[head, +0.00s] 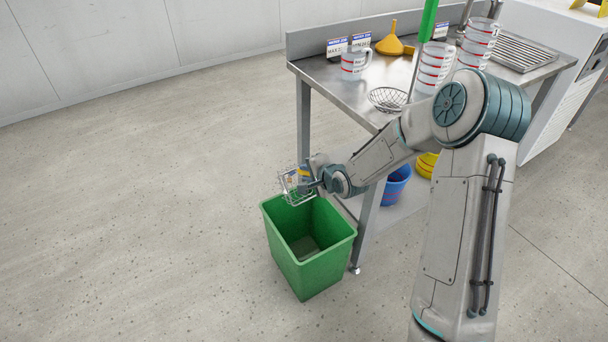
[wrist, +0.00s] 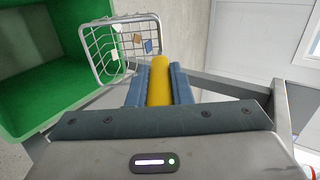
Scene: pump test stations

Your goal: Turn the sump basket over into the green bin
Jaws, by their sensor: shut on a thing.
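The sump basket (head: 293,187) is a wire basket held over the back rim of the green bin (head: 309,262). In the wrist view the basket (wrist: 124,52) shows its wire mesh with several small white, tan and blue pieces against it. My gripper (head: 312,180) is shut on the basket's yellow handle, which lies between the two blue-grey finger pads (wrist: 159,88). The basket looks tilted; I cannot tell exactly how far. The green bin stands open on the floor, and the part of its inside that I see looks empty. It fills the left of the wrist view (wrist: 55,92).
A steel table (head: 345,82) stands right of the bin, its leg close to it. On it are measuring jugs (head: 355,63), a yellow funnel (head: 394,40) and a wire strainer (head: 388,99). A blue bucket (head: 395,187) sits below. The floor to the left is clear.

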